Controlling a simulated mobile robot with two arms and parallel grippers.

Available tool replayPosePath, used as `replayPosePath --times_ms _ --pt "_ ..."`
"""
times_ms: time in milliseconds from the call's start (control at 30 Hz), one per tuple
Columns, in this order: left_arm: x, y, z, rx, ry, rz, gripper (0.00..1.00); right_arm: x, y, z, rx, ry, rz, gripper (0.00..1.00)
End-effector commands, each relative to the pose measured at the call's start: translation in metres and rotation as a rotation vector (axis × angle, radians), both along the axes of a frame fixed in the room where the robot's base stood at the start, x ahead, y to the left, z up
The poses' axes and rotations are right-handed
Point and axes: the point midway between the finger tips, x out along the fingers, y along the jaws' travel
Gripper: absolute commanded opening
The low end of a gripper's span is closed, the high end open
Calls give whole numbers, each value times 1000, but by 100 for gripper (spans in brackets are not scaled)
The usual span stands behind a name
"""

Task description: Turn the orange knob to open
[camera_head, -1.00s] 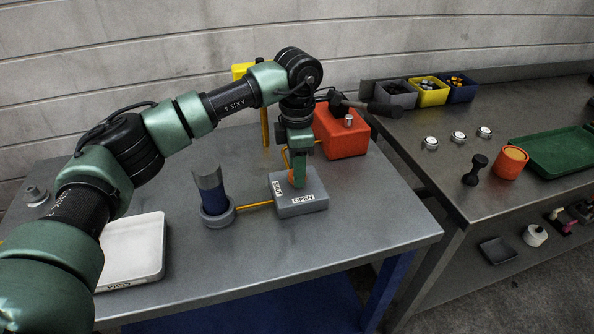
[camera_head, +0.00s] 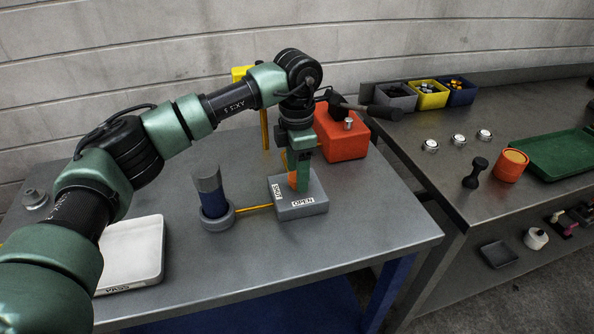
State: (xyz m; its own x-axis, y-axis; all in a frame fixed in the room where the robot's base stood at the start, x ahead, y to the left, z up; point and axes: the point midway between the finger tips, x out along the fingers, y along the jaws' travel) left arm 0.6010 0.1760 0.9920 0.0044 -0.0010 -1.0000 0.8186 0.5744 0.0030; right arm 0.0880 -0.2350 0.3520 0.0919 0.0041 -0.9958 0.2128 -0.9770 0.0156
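The orange knob (camera_head: 293,180) sits on top of a grey block (camera_head: 312,207) with an OPEN label on its front edge and a second label on its left edge. My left gripper (camera_head: 299,183) points straight down at the knob. Its green fingers cover most of the knob, and only a sliver of orange shows at the left side. The fingers are at the knob, but I cannot tell whether they grip it. My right gripper is not in view.
A yellow pipe (camera_head: 255,209) joins the block to a grey round holder with a dark blue cylinder (camera_head: 212,190). An orange-red box (camera_head: 341,137) stands close behind my gripper. A white tray (camera_head: 132,255) lies at the left. The table's front right is clear.

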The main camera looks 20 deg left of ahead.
Motion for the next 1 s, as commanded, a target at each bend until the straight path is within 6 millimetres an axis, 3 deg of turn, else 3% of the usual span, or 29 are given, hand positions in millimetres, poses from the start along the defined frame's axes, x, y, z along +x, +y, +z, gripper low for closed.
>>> replayPosePath --times_ms 267,700,1000 --pt "-1 0 1 0 3 -2 59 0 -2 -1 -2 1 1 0" --pt "0 0 66 1 1 0 59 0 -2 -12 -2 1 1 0" --pt "-1 0 77 0 3 -1 59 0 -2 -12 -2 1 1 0"
